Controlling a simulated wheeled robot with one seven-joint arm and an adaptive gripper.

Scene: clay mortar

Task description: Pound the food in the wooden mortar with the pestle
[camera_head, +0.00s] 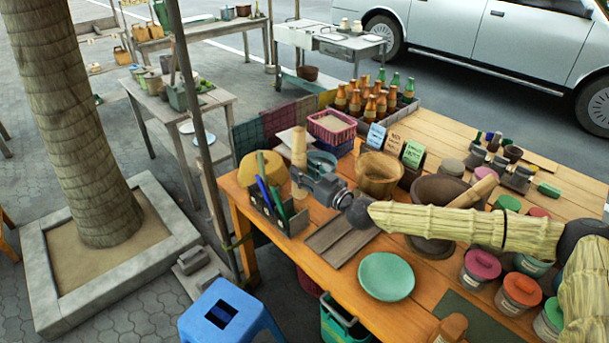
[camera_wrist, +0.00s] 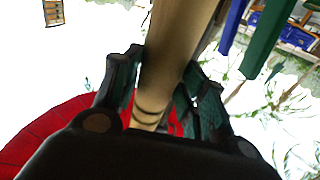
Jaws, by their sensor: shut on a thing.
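My gripper (camera_head: 305,180) is shut on a light wooden pestle (camera_head: 299,148), which stands roughly upright. In the wrist view the pestle (camera_wrist: 175,60) runs between the two dark fingers (camera_wrist: 160,100), with dark rings near its lower visible part. The wooden mortar (camera_head: 380,176), a round brown bowl, stands on the table to the right of my gripper, apart from the pestle. The food inside it cannot be made out. A larger dark clay mortar (camera_head: 430,247) stands further right, partly hidden by my arm, with another wooden pestle (camera_head: 474,191) leaning in it.
A utensil holder (camera_head: 293,227) with blue and green handles stands close below my gripper. A green plate (camera_head: 387,276) and lidded tubs (camera_head: 480,267) lie nearer. Bottles (camera_head: 370,102), a pink basket (camera_head: 332,127) and small signs (camera_head: 413,154) stand behind. Dark boards (camera_head: 340,238) lie flat in front.

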